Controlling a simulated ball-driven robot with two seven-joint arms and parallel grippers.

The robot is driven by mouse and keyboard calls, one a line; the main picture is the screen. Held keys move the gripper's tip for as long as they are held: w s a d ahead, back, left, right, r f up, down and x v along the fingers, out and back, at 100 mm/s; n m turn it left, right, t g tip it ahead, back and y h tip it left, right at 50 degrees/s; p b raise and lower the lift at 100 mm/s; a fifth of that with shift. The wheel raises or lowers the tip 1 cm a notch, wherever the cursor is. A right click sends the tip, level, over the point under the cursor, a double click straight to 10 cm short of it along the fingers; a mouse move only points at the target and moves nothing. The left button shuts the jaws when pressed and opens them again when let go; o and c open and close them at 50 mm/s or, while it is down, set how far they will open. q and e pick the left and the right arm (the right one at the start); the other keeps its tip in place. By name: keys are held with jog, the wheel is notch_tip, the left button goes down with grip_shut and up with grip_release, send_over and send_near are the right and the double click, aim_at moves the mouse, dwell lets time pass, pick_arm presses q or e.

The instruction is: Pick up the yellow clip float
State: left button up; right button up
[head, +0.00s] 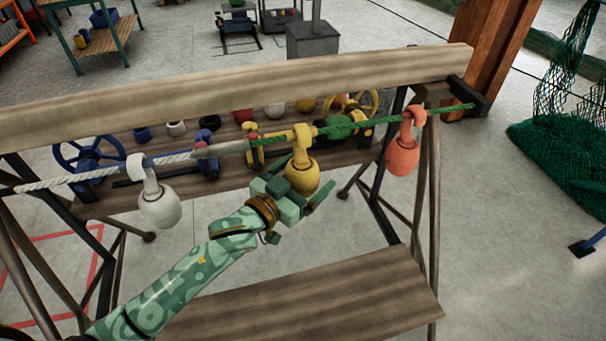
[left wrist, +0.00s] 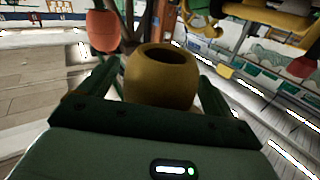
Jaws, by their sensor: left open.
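The yellow clip float (head: 302,175) hangs by its hook from the green-and-white rope (head: 375,118) in the middle of the head view. My left gripper (head: 307,190) is open, with its fingers on either side of the float's body. In the left wrist view the yellow float (left wrist: 163,78) sits between the two dark green fingers (left wrist: 160,92). Whether the fingers touch it I cannot tell. A white clip float (head: 159,204) hangs to the left and an orange one (head: 403,150) to the right. The orange float also shows in the left wrist view (left wrist: 103,28). My right gripper is not in view.
A wooden beam (head: 230,88) runs behind and above the rope. A shelf behind holds several small floats, a blue wheel (head: 88,165) and a yellow wheel (head: 352,105). A lower wooden board (head: 310,300) is bare. Green netting (head: 560,150) lies at the right.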

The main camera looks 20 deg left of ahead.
pick_arm(q)
jog(key=shift+r, duration=0.1)
jog(key=c, duration=1.1)
